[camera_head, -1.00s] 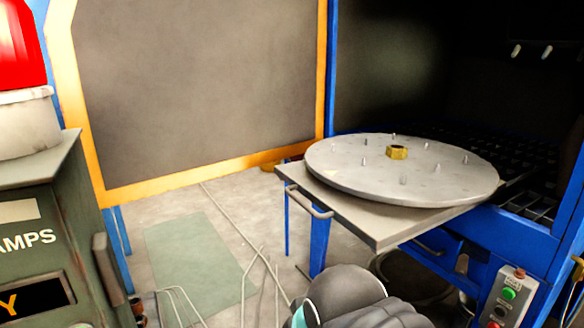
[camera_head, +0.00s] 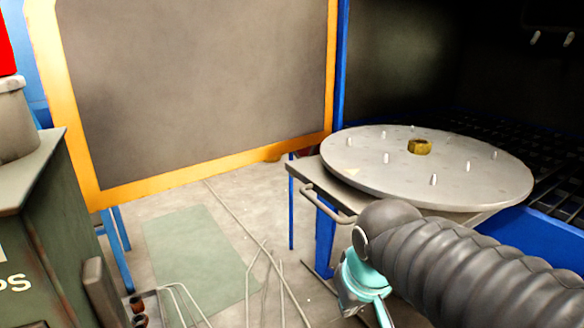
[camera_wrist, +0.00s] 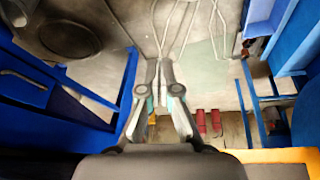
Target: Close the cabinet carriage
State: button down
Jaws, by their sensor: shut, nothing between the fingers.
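The carriage (camera_head: 306,178) is a flat grey plate pulled out of the blue cabinet (camera_head: 546,232). A large round grey disc (camera_head: 380,160) with small pegs and a brass nut (camera_head: 419,146) lies on it. A bar handle (camera_head: 327,205) is fixed to the carriage's front edge. My gripper (camera_head: 382,316), with teal parts, points down in front of the carriage, below and right of the handle, apart from it. My arm hides the carriage's near corner. In the wrist view my gripper (camera_wrist: 161,66) is shut and empty above the floor.
The open cabinet door (camera_head: 190,90), grey with an orange frame, stands at the back left. A green cabinet (camera_head: 50,235) stands at the left edge. Thin metal rods (camera_head: 268,275) stand near the floor's middle. Red objects (camera_wrist: 209,122) show in the wrist view.

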aim_at(287, 167)
jog(key=w+a+r+n+h, duration=0.1)
jog(key=w+a+r+n, duration=0.1)
jog(key=w+a+r, duration=0.5)
jog(key=w+a+r+n, duration=0.25)
jog(key=w+a, duration=0.35)
jog(key=a, duration=0.4)
jog(key=w+a+r+m+t+h, duration=0.1)
jog(key=w+r+m+t+h, duration=0.2)
jog(key=r, duration=0.9)
jog(key=shift+y, duration=0.5)
jog(key=shift+w+d+f+b, duration=0.15)
jog(key=shift+w+d+f, duration=0.75)
jog(key=shift+w+f, duration=0.55)
jog(key=shift+w+d+f+b, duration=0.2)
jog(key=shift+w+d+f, duration=0.75)
jog(key=shift+w+f, duration=0.45)
jog(key=shift+w+d+f+b, duration=0.15)
jog(key=shift+w+d+f, duration=0.9)
jog(key=shift+w, duration=0.55)
jog(key=shift+a+f, duration=0.1)
